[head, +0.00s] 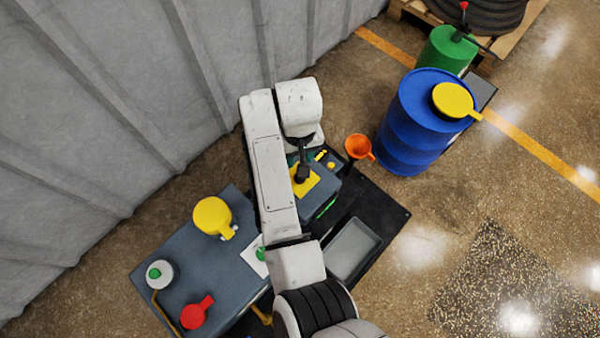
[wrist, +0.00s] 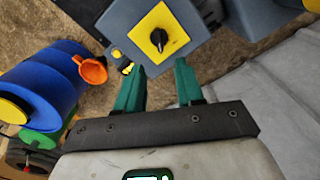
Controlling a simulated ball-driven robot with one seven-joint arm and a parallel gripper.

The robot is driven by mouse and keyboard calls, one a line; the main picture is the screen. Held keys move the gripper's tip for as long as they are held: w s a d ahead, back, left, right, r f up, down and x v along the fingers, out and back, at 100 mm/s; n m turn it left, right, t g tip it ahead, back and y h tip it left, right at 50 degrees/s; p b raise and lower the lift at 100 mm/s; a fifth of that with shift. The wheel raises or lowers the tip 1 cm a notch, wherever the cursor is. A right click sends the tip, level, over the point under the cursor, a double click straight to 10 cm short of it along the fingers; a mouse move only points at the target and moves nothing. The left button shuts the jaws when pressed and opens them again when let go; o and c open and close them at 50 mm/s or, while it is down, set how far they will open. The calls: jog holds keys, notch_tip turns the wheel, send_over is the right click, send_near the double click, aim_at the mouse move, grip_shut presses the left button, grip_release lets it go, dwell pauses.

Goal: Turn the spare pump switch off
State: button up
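A black rotary knob (wrist: 158,38) sits on a square yellow plate (wrist: 146,24) on top of a grey box (wrist: 112,18). It looks like the spare pump switch, though no label is readable. The yellow plate also shows in the head view (head: 311,187), partly covered by dark parts. My gripper (wrist: 159,66) has two green fingers, spread apart with nothing between them. In the wrist view the knob lies just beyond the fingertips, roughly centred between them, with no contact visible. In the head view my arm hides most of the gripper.
An orange funnel (head: 358,147) and a blue drum (head: 412,130) stand right of the box. A grey tray (head: 352,249) lies in front. A grey bench (head: 180,255) at left carries a yellow part (head: 212,216) and a red part (head: 196,313). A grey wall (head: 130,90) runs behind.

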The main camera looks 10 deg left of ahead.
notch_tip(320, 180, down, 10)
jog(key=b, duration=0.3)
jog(key=shift+d+f, duration=0.1)
jog(key=shift+f, duration=0.05)
jog(key=shift+c, duration=0.5)
grip_shut()
